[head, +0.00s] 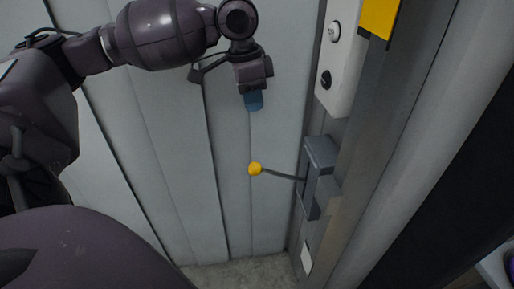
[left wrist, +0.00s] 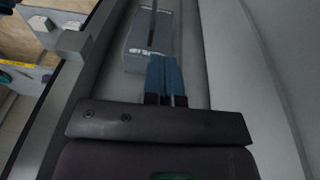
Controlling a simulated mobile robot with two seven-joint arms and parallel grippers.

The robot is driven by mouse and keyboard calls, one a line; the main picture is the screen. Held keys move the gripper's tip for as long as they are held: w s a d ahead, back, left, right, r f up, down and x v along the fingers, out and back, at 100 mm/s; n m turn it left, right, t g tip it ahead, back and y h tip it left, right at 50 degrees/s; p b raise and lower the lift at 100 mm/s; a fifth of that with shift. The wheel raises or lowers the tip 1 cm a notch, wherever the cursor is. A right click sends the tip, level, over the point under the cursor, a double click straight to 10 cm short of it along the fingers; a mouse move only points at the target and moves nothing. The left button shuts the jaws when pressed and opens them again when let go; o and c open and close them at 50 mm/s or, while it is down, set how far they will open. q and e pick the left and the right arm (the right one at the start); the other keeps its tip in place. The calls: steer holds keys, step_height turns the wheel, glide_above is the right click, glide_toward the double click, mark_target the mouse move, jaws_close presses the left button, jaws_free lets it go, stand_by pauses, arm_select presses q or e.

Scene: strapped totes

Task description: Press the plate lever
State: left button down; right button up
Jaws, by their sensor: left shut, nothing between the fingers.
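The plate lever is a thin dark rod (head: 280,175) with a yellow ball knob (head: 255,169) at its free end. It sticks out to the left from a grey box housing (head: 321,156) on the metal post. My left gripper (head: 254,101) is above the knob in the head view, apart from it, with its blue fingers shut and empty. In the left wrist view the blue fingers (left wrist: 166,78) are together in front of the grey housing (left wrist: 150,42). The knob does not clearly show there. My right gripper is not in view.
A white control panel (head: 339,60) with buttons is on the post above the housing. A yellow patch (head: 380,16) is at the post's top. A grey panelled wall (head: 160,130) stands behind the lever. The space around the knob looks clear.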

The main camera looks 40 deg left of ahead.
arm_select(q)
steer(key=f+b, duration=0.1)
steer(key=f, duration=0.3)
steer(key=d+f+b, duration=0.1)
steer(key=f, duration=0.3)
steer(key=f+b, duration=0.1)
steer(key=f, duration=0.3)
steer(key=shift+w+d, duration=0.1)
steer(key=shift+d, duration=0.1)
steer(key=shift+s+f+b, duration=0.4)
steer(key=shift+f, duration=0.45)
steer(key=shift+a+f, duration=0.1)
